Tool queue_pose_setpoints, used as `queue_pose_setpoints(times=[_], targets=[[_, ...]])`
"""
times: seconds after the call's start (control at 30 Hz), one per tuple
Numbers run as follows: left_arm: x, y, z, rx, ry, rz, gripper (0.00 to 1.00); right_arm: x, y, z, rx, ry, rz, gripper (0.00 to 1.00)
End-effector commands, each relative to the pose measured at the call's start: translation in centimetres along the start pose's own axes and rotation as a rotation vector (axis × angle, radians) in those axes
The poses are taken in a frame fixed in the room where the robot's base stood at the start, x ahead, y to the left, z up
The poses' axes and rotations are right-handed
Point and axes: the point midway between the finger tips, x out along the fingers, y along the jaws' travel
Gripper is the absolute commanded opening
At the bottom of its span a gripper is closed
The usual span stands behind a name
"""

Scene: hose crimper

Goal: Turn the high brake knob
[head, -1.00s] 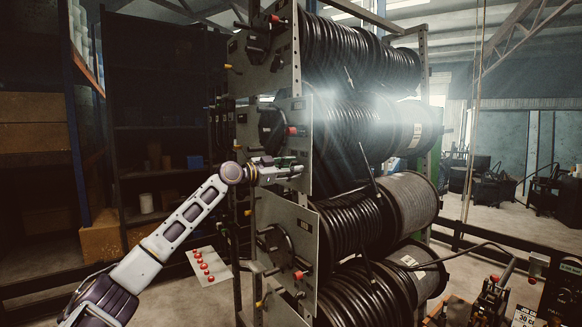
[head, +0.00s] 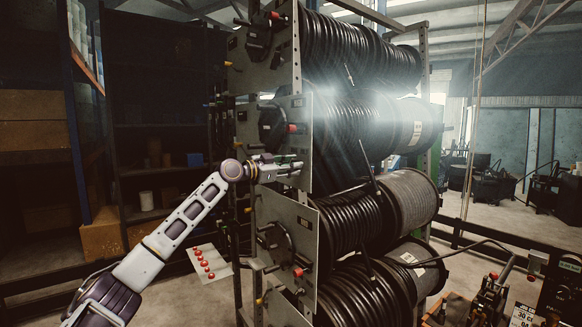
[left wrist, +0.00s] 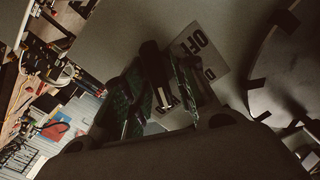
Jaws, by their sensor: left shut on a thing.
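My left gripper (head: 289,167) reaches in from the left to the grey side panel of the reel rack, below a red-tipped knob. In the left wrist view its green-padded fingers (left wrist: 158,92) are shut on the dark high brake knob (left wrist: 161,74), which has a pale metal strip. A white label (left wrist: 200,48) reading "OFF" is on the panel right behind the fingers, partly covered by them. In the head view the gripper hides the held knob. My right gripper is not in view.
The rack holds several reels of black hose (head: 345,140) stacked vertically. Other red-tipped knobs (head: 298,272) and yellow-tipped knobs stick out from its panels. Dark shelving (head: 150,150) stands at the left. A white board with red buttons (head: 206,262) is low beside the rack.

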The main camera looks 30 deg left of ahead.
Motion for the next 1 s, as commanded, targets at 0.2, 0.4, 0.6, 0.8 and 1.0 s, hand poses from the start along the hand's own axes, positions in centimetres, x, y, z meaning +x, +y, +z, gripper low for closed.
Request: queue_pose_setpoints(times=[0.2, 0.4, 0.6, 0.8, 1.0], targets=[[0.0, -0.1, 0.0, -0.102, 0.001, 0.0, 0.04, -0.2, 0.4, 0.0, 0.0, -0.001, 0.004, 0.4], [0.0, -0.2, -0.1, -0.242, 0.002, 0.0, 0.04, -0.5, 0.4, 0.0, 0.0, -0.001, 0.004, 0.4], [0.0, -0.3, -0.1, -0.407, 0.002, 0.0, 0.04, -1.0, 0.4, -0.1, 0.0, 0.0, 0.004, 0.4], [0.0, -0.5, -0.1, -0.578, 0.002, 0.0, 0.04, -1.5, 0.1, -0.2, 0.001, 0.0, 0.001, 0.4], [0.0, -0.6, -0.1, -0.745, 0.003, 0.0, 0.04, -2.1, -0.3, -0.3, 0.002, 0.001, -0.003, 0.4]])
